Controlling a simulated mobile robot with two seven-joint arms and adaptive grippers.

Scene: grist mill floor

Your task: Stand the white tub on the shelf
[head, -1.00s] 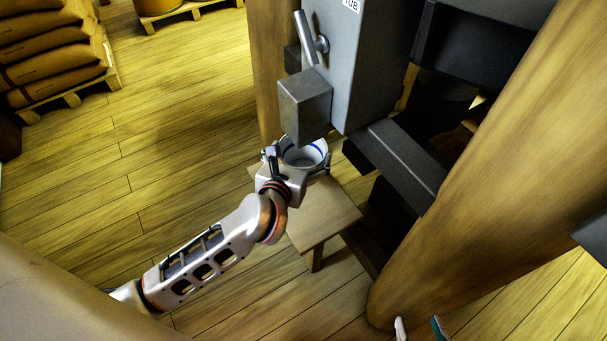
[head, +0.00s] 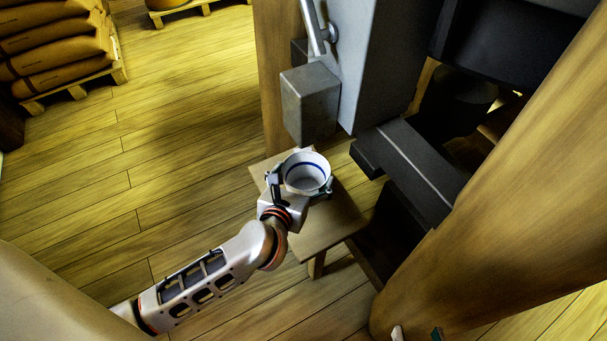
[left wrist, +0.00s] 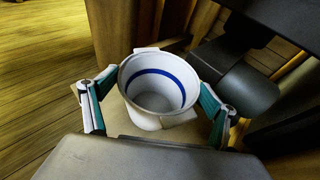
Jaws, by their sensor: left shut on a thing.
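The white tub (head: 307,173) has a blue ring inside and looks empty. My left gripper (head: 299,187) is shut on it, one finger on each side. The tub is upright or nearly so in the head view, over a small wooden shelf-like stand (head: 327,224). I cannot tell whether its base touches the wood. In the left wrist view the tub (left wrist: 160,88) sits between the teal finger pads, with the pale wood (left wrist: 117,118) below. My right gripper (head: 417,333) shows only as two separated fingertips at the bottom edge of the head view.
A grey box-like spout (head: 310,103) hangs from the grey cabinet (head: 375,60) just behind the tub. A dark beam (head: 410,170) is right of it. A thick wooden post (head: 490,190) fills the right. Sacks on a pallet (head: 60,50) are far left. The floor at left is clear.

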